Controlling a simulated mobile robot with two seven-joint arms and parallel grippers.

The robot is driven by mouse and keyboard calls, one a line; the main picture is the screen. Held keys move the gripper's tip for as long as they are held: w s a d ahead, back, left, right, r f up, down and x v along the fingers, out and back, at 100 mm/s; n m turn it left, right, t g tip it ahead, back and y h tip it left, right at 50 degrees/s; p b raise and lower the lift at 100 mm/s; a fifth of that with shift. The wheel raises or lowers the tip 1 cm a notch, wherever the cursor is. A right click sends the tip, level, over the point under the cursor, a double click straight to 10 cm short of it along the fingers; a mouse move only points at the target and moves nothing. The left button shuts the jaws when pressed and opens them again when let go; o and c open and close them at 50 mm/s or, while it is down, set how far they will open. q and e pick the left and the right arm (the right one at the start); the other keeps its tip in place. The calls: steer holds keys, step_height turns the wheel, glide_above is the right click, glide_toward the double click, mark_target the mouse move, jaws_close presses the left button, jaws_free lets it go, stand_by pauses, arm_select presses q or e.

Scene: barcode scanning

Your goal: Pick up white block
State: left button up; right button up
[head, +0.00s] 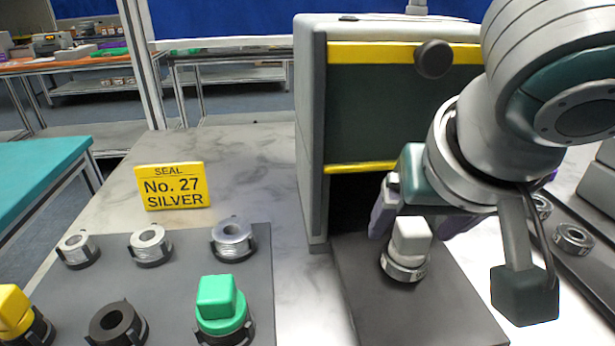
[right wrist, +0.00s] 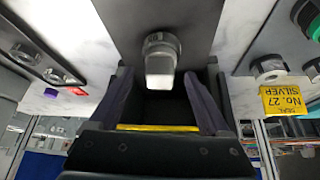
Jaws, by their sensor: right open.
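The white block (head: 411,235) stands upright on a silver ring piece (head: 404,268) on a dark mat in front of the box-like station. My right gripper (head: 416,220) is open around the block's height, with one purple finger to its left; the other finger is largely hidden by the arm. In the right wrist view the white block (right wrist: 159,68) lies between the two fingertips of the open right gripper (right wrist: 168,76), with gaps on both sides. My left gripper is not in view.
The scanner-like box (head: 311,130) stands right behind the block. A green block (head: 217,298) and a yellow block (head: 12,306) sit on holders at the left on a grey board (head: 185,275) with silver rings. A yellow sign (head: 172,186) stands behind. More rings lie at the right.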

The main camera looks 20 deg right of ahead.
steer(key=shift+w+d+f, duration=0.15)
steer(key=shift+w+f, duration=0.15)
steer(key=shift+f, duration=0.25)
jaws_close()
